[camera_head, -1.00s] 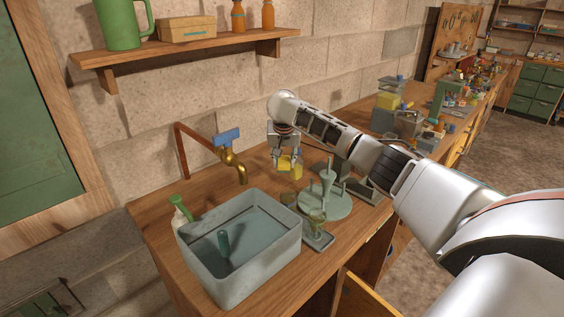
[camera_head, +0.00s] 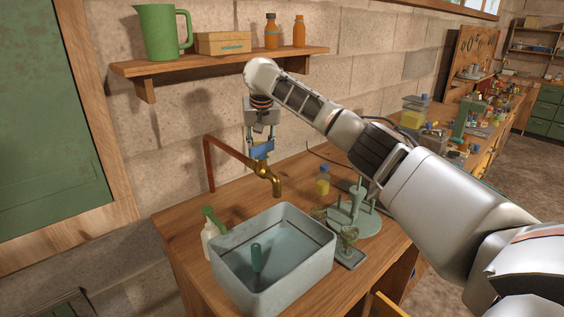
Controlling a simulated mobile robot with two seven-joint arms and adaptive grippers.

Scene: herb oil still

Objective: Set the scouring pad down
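I cannot make out a scouring pad in this view. My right gripper (camera_head: 261,141) hangs fingers-down at the tap's blue handle (camera_head: 262,151), against the back wall. Its fingers overlap the handle in the picture; I cannot tell whether they touch it or are closed on it. The brass tap (camera_head: 265,174) reaches out over the back of the grey sink basin (camera_head: 290,290). A green upright piece (camera_head: 256,258) stands in the basin. My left gripper is not in view.
A green-topped soap bottle (camera_head: 209,236) stands left of the basin. To the right are a small tray (camera_head: 351,259) with a glass, a green peg stand (camera_head: 366,222) and a yellow bottle (camera_head: 322,183). A shelf (camera_head: 215,60) with a green jug hangs above.

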